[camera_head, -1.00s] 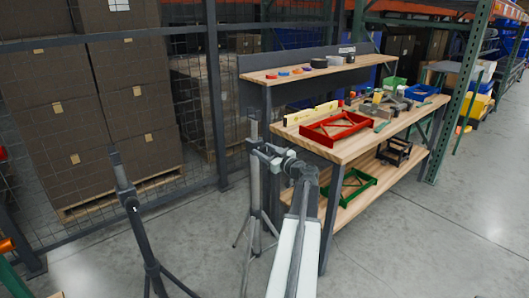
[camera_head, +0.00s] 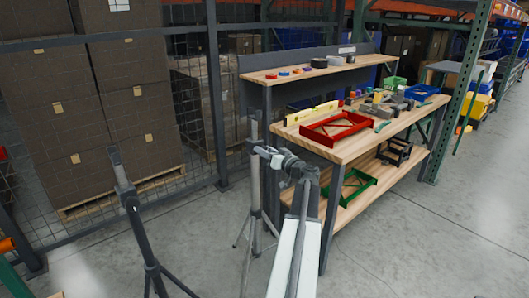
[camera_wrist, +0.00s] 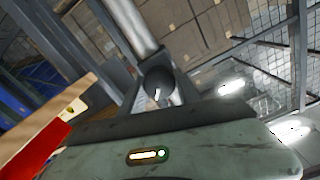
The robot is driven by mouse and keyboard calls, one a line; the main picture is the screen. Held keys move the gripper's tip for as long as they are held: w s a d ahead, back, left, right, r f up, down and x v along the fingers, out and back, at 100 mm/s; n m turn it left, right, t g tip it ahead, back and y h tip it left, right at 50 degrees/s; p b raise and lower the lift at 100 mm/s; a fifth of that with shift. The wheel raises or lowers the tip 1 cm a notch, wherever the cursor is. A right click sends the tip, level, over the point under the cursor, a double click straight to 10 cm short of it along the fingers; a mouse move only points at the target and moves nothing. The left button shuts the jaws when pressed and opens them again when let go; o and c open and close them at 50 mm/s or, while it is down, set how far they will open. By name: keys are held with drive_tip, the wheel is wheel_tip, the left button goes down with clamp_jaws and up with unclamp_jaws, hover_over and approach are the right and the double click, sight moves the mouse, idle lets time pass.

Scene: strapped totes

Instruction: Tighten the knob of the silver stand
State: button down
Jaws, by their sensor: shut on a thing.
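The silver stand (camera_head: 255,182) is a grey upright pole on splayed legs, left of the workbench in the head view. Its pole also shows in the wrist view (camera_wrist: 133,25). A dark round knob (camera_wrist: 158,82) with a small white mark sits on the pole in the wrist view. My gripper (camera_head: 257,150) is at the upper part of the stand. In the wrist view my gripper (camera_wrist: 158,98) is shut on the knob, its green-grey body filling the lower part of the picture. The knob's own detail is too small to tell in the head view.
A second, dark stand (camera_head: 134,210) is at the left front. The workbench (camera_head: 345,150) to the right carries a red frame (camera_head: 335,128) and small parts, with a green frame below. A mesh fence and stacked boxes (camera_head: 125,80) are behind. The floor at right is clear.

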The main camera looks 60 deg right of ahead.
drive_tip(key=m, duration=0.4)
drive_tip(key=shift+m, duration=0.3)
drive_tip(key=m, duration=0.3)
drive_tip(key=shift+d+m, duration=0.1)
drive_tip(key=shift+m, duration=0.3)
drive_tip(key=m, duration=0.4)
drive_tip(key=shift+f, duration=0.15)
drive_tip(key=m, duration=0.8)
drive_tip(key=shift+f+m+b, duration=0.1)
drive_tip(key=shift+m+b, duration=0.2)
drive_tip(key=m, duration=0.4)
drive_tip(key=shift+m, duration=0.4)
drive_tip(key=shift+f, duration=0.1)
